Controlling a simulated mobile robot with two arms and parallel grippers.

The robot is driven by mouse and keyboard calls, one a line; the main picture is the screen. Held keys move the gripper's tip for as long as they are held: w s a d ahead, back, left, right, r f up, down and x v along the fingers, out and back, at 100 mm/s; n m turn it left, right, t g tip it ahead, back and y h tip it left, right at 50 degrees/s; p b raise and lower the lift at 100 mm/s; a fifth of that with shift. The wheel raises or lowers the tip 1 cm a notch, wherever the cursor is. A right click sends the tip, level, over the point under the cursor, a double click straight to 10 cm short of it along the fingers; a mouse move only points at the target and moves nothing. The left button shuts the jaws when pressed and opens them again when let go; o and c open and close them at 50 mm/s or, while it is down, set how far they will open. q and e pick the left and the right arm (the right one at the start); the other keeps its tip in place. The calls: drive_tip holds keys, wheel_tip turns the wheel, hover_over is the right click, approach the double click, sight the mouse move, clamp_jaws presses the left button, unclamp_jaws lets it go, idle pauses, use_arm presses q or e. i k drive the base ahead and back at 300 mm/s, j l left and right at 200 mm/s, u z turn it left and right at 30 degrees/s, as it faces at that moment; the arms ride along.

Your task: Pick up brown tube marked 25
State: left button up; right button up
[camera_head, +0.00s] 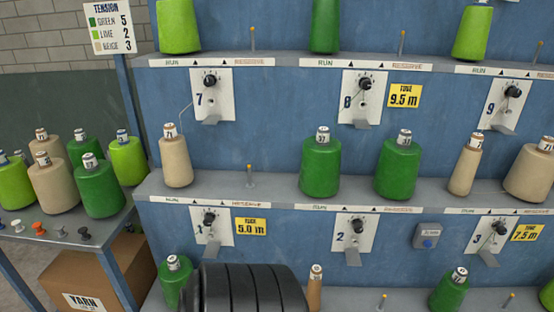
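A narrow brown tube (315,290) with a pale marked top stands at the bottom of the picture, on the lowest shelf below panel 2. Its mark is too small to read, so I cannot tell whether it says 25. Its lower end is cut off by the picture edge. A dark ribbed shape, perhaps part of my arm, rises at the bottom just left of the tube and hides part of the shelf. No gripper fingers show in the head view.
Green cones (321,165) and beige cones (175,160) stand on the middle shelf (275,188). A green cone (172,280) is on the lowest shelf, left. A side table (60,232) holds several cones, with a yarn box (98,275) beneath. Empty pegs (250,175) stand between cones.

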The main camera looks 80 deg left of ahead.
sight(313, 293)
drive_tip(key=u, duration=2.05)
